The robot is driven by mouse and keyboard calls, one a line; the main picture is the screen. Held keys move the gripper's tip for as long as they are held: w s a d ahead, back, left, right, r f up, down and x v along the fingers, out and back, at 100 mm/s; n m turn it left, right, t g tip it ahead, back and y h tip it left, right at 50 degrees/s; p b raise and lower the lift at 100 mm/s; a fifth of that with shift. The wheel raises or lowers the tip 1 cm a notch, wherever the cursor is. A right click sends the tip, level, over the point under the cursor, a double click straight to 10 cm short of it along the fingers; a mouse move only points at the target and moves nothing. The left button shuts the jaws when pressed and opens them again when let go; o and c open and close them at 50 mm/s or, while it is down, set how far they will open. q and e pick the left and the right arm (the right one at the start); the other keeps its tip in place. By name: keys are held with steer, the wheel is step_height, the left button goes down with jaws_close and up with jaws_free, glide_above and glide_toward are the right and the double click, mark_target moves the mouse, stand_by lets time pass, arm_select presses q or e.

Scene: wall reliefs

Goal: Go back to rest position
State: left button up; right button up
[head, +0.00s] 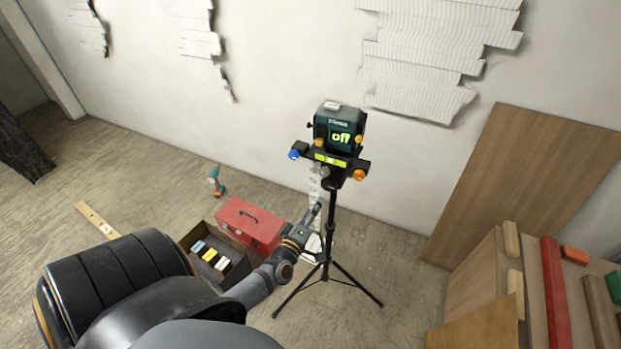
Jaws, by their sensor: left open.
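My left arm comes in from the lower left, and its gripper (309,222) points up and away in front of the tripod's legs. The gripper is open and nothing shows between its fingers. It is small in this view and lies just left of the tripod pole (332,220). I cannot tell whether it touches the pole. A dark green device (338,125) with a lit screen reading "off" stands on the tripod, with a blue knob at its left and orange knobs at its right. My right gripper is not in view.
A red toolbox (248,222) and an open box (209,243) with coloured items stand on the floor behind my left arm. Wood boards (510,170) lean at the right. White reliefs (435,50) hang on the wall.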

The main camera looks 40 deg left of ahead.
arm_select(q)
steer(key=v, duration=0.2)
steer(key=shift+s+d, duration=0.1)
steer(key=shift+s, duration=0.15)
steer(key=s+d+f+m+g+h+b, duration=0.1)
steer(key=s+f+m+g, duration=0.3)
steer(key=f, duration=0.6)
steer(key=s+d+f+m+g+h, duration=0.15)
steer(key=s+f, duration=0.35)
steer(key=f, duration=0.5)
steer(key=s+f+m+g+h+b, duration=0.1)
steer(key=s+f+m+g, duration=0.3)
steer(key=f, duration=0.6)
steer(key=s+d+f+m+g, duration=0.1)
steer(key=s+f+m+g, duration=0.2)
steer(key=s+f, duration=0.3)
steer(key=s+d+f+m+g, duration=0.2)
steer(key=s+f, duration=0.5)
steer(key=s, duration=1)
steer(key=shift+d+m+g, duration=0.3)
steer(key=shift+m+g, duration=0.45)
steer(key=shift+g, duration=0.2)
steer(key=shift+f, duration=0.1)
